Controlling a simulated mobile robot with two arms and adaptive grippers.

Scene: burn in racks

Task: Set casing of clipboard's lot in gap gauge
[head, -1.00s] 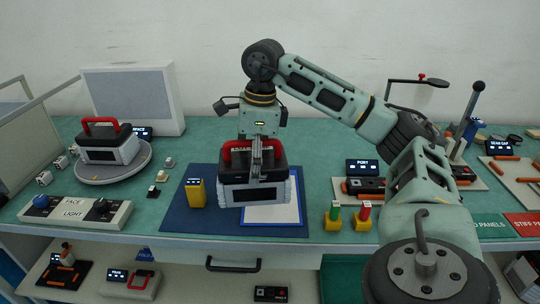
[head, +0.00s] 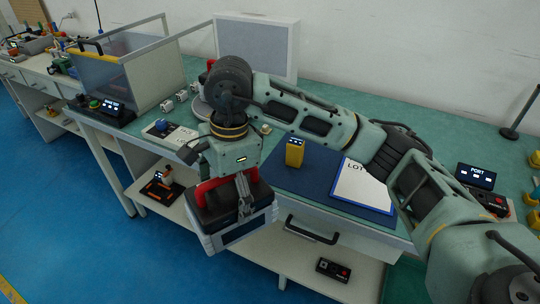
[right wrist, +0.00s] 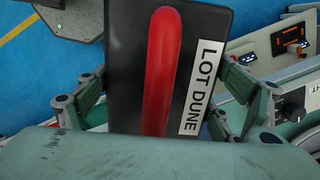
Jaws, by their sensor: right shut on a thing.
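A casing (head: 240,232) with a black lid, grey body and red handle hangs from my right gripper (head: 244,190). It is off the bench's front edge, above the floor and lower shelf. In the right wrist view the casing's black lid (right wrist: 135,75) carries a white label reading LOT DUNE, and the fingers are around its red handle. The clipboard (head: 365,187) lies on the blue mat (head: 312,180); its sheet starts with LOT, the rest is too small to read. I cannot tell for sure which station is the gap gauge. My left gripper is not in view.
A yellow block (head: 294,152) with a display stands on the mat. A clear-walled enclosure (head: 130,75) with a display unit (head: 105,108) in front stands at the bench's left end. A further bench (head: 35,75) is at the far left. Blue floor (head: 70,235) is open in front.

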